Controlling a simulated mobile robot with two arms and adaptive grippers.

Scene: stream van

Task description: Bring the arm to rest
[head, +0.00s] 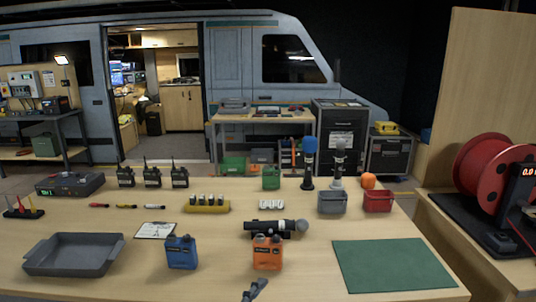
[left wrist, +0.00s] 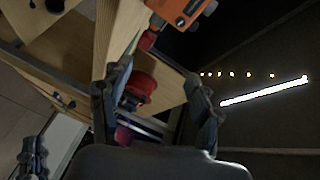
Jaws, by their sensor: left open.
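My left gripper (left wrist: 155,100) shows in the left wrist view with its two dark fingers spread apart and nothing between them. An orange battery-like pack (left wrist: 180,10) shows beyond the fingers at the top of that view, apart from them. In the head view, a dark gripper tip (head: 254,291) shows at the bottom edge, just in front of the orange pack (head: 268,253); which arm it belongs to is unclear. A dark jointed piece (left wrist: 35,158) at the lower left of the wrist view looks like part of my right gripper; its opening cannot be made out.
The table (head: 205,270) holds a grey tray (head: 73,254), a blue pack (head: 181,252), a black microphone (head: 270,228), a green mat (head: 392,265), several radios and small bins. A red cable reel (head: 487,170) stands on a side table at right. Bare wood shows around the packs.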

